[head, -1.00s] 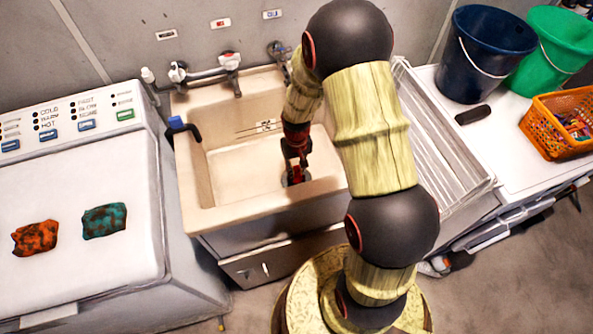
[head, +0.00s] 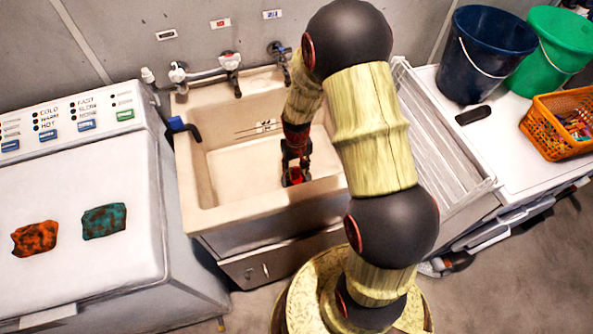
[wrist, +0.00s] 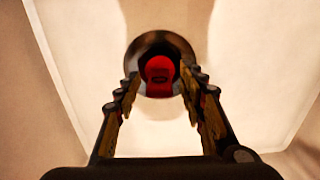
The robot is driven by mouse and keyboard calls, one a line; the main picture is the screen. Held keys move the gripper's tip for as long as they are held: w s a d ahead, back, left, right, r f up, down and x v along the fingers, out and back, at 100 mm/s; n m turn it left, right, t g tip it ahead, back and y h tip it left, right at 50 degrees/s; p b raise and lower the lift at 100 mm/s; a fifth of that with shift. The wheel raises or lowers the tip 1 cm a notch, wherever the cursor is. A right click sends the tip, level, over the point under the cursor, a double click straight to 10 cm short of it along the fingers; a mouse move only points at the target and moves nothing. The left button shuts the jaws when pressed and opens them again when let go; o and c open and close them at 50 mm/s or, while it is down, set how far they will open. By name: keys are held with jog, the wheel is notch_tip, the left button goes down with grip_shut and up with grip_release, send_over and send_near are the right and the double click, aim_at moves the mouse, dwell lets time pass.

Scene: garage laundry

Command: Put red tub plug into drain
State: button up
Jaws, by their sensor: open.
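The red tub plug (wrist: 160,70) shows in the wrist view inside the outline of the round metal drain ring (wrist: 134,52). It appears to be at the drain opening; how deep it sits I cannot tell. My gripper (wrist: 160,84) is open, with one finger on each side of the plug and visible gaps between. In the head view my gripper (head: 296,171) points down into the beige sink (head: 228,174), and the red plug (head: 295,177) shows small at its tips. The fingers and plug hide most of the drain there.
Faucets (head: 230,62) line the sink's back edge, and a blue-black spout (head: 180,124) hangs over its left rim. A washer (head: 85,270) with two cloths stands left. A ribbed drainboard (head: 440,130), buckets (head: 485,50) and an orange basket (head: 560,122) are right.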

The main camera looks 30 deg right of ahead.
notch_tip(320, 180, up, 21)
jog(key=a+t+p, duration=0.1)
jog(key=a+p, duration=0.1)
jog(key=p, duration=0.3)
jog(key=s+a+r+n+t, duration=0.1)
jog(key=s+a+r, duration=0.3)
jog(key=s+r, duration=0.5)
jog(key=s+a+r+n+t, duration=0.1)
jog(key=s+a+r+t, duration=0.2)
jog(key=s+r, duration=0.6)
notch_tip(320, 180, up, 3)
jog(key=shift+s+a+r+t, duration=0.1)
jog(key=shift+s+a+t, duration=0.15)
jog(key=shift+a+t, duration=0.1)
